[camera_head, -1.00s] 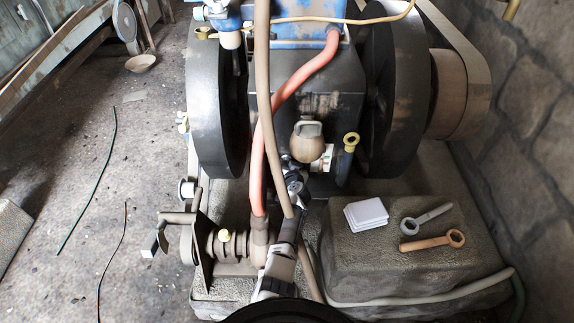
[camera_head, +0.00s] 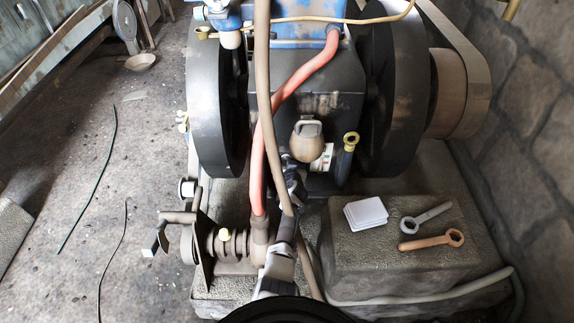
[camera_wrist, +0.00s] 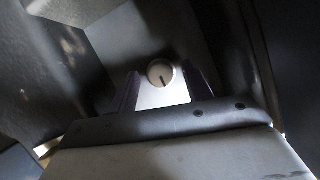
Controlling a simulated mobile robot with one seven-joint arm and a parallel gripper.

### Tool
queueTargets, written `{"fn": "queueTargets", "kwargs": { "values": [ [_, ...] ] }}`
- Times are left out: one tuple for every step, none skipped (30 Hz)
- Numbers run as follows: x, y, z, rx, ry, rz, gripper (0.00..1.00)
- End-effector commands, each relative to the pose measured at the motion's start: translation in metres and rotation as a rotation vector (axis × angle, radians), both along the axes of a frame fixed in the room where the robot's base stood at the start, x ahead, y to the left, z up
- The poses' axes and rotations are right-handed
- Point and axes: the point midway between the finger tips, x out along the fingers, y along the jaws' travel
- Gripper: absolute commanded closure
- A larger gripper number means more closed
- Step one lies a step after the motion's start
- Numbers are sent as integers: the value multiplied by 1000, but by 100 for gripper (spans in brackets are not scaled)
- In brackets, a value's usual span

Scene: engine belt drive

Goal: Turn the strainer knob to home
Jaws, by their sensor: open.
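The strainer knob (camera_wrist: 161,73) is a small, pale, round knob with a dark pointer line in the wrist view. The line runs from near its middle toward the lower edge of the picture. A white plate (camera_wrist: 160,97) lies below it in that view. My gripper (camera_wrist: 162,74) is open, with one dark finger on each side of the knob. A gap seems to show on both sides; I cannot tell whether either finger touches. In the head view a small white plate (camera_head: 322,158) shows beside my wrist, but I cannot make out the knob there.
Dark flywheels (camera_head: 215,95) flank the engine block. A red hose (camera_head: 275,115) and a tan hose (camera_head: 268,90) run close to my arm. Two ring-ended wrenches (camera_head: 432,240) and white cards (camera_head: 366,213) lie on the stone block. Dark walls crowd the gripper in the wrist view.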

Motion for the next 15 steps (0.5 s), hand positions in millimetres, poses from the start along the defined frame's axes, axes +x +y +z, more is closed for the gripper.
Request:
{"fn": "queueTargets", "kwargs": {
  "values": [
    [-1, 0, 1, 0, 0, 0, 50],
    [-2, 0, 2, 0, 0, 0, 50],
    [-4, -1, 3, 0, 1, 0, 50],
    [-6, -1, 4, 0, 1, -1, 50],
    [-9, -1, 6, -1, 1, 0, 50],
    [-13, -2, 8, -2, 1, 0, 50],
    [-17, -2, 11, -2, 2, 0, 50],
    [-21, -3, 13, -3, 2, 1, 50],
    [-27, -4, 17, -3, 2, 2, 50],
    [-33, -5, 19, -3, 3, 1, 50],
    [-39, -6, 21, -3, 3, 1, 50],
    [-46, -7, 25, -3, 2, 1, 50],
    [-52, -7, 27, -3, 3, 1, 50],
    [-57, -8, 29, -2, 2, 1, 50],
    [-65, -9, 32, -2, 3, 1, 50]
  ]
}}
